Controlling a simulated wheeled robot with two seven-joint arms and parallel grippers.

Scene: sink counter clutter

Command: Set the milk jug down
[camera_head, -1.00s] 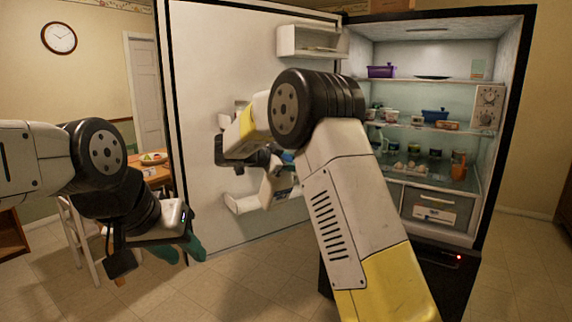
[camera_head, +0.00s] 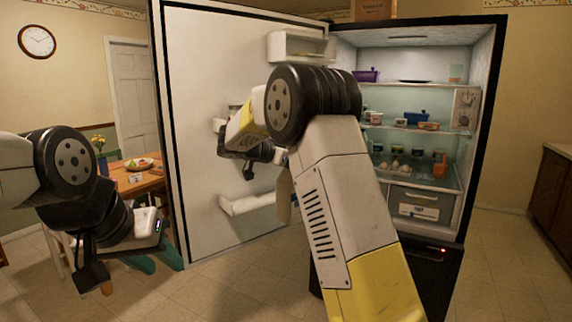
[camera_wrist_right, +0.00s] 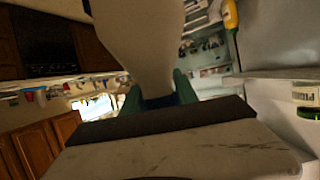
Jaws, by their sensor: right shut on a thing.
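The milk jug (camera_wrist_right: 145,40) is a pale, smooth body filling the top middle of the right wrist view. My right gripper (camera_wrist_right: 158,97) is shut on it, with green fingers on both sides. In the head view my right arm hides most of that gripper; a pale shape (camera_head: 284,196) beside the arm may be the jug. No supporting surface shows under the jug. My left gripper (camera_head: 154,261) is at the lower left of the head view, its teal fingers apart and empty.
The fridge (camera_head: 412,215) stands open with food on its shelves, and its white door (camera_head: 200,130) is swung out to the left. A wooden table (camera_head: 140,181) with a plate stands behind at left. A brown cabinet (camera_head: 551,200) is at far right. Floor at right is clear.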

